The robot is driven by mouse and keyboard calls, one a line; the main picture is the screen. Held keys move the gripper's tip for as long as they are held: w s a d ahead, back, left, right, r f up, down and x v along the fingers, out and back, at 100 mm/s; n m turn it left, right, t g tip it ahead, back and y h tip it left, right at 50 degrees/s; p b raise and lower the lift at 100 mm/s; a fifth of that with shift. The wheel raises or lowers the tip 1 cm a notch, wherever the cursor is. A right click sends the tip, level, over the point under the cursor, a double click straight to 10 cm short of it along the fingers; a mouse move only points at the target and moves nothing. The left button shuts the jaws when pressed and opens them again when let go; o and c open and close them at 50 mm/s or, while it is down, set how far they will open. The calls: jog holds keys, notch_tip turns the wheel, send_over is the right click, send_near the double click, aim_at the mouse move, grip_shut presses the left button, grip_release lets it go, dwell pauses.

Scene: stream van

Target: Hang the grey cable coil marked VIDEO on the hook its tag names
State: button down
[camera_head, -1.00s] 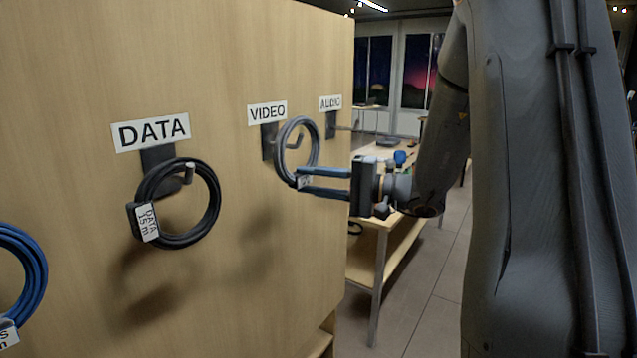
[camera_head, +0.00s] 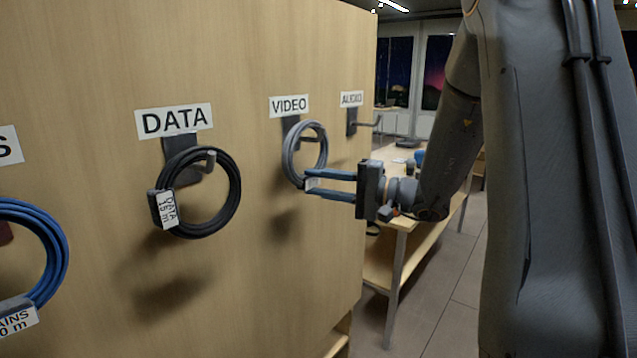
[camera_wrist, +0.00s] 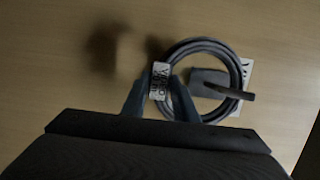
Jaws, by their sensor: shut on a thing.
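The grey VIDEO cable coil (camera_head: 288,160) is upright at the wooden panel, below the VIDEO sign (camera_head: 290,106). My gripper (camera_head: 311,184) is shut on the coil's tag at its lower edge; the white VIDEO tag (camera_wrist: 160,76) shows between the fingers in the wrist view. The dark VIDEO hook (camera_head: 291,132) has its plate behind the coil. In the wrist view the hook (camera_wrist: 205,82) lies inside the ring, and its tip crosses in front of the ring's far side. I cannot tell whether the coil's weight rests on the hook.
A black coil (camera_head: 236,195) hangs on the DATA hook to the left. A blue coil (camera_head: 58,250) hangs at the far left. The AUDIO hook (camera_head: 353,122) to the right is empty. A wooden bench (camera_head: 385,250) stands behind the panel's right edge.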

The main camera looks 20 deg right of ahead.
dwell(0.3)
jog(key=c, duration=1.3)
grip_release()
jog(key=shift+f, duration=0.1)
jog(key=shift+c, duration=0.2)
jog(key=shift+s+d, duration=0.1)
jog(key=s+a+b+v, duration=0.1)
jog(key=s+b+v, duration=0.1)
jog(key=v, duration=1.3)
jog(key=shift+a, duration=0.15)
